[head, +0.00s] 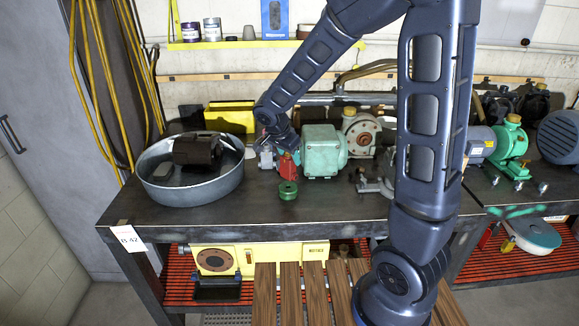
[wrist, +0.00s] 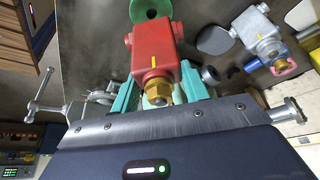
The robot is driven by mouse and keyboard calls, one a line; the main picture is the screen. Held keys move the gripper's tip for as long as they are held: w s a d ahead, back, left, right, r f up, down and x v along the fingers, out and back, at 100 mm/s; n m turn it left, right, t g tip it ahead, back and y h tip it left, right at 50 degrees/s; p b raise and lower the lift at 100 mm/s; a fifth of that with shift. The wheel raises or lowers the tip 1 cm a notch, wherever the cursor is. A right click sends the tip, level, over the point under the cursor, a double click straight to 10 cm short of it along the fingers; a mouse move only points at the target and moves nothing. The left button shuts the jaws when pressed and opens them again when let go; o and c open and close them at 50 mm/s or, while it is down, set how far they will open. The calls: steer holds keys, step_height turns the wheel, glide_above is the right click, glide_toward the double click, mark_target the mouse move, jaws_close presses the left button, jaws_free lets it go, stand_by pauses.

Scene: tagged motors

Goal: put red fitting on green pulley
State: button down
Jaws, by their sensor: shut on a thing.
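The red fitting (head: 287,166) is a blocky red body with a yellow mark and a brass nut, clear in the wrist view (wrist: 155,50). My gripper (head: 284,149) is shut on it, with teal fingers on both sides near the nut in the wrist view (wrist: 160,80). The green pulley (head: 288,190) is a small round piece on the dark bench, just in front of and below the fitting in the head view. In the wrist view the pulley (wrist: 150,8) shows beyond the fitting's far end, partly cut off. I cannot tell whether they touch.
A green motor (head: 322,150) stands close on the right. A grey fitting (wrist: 264,40) with a pink ring lies beside my gripper. A round metal pan (head: 190,192) holding a dark part is at left, and a metal vise (head: 375,183) at right. The front bench strip is clear.

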mark_target(289, 166)
steer(key=shift+f, duration=2)
steer(key=shift+f, duration=0.1)
steer(key=c, duration=0.7)
jaws_free()
steer(key=v, duration=1.2)
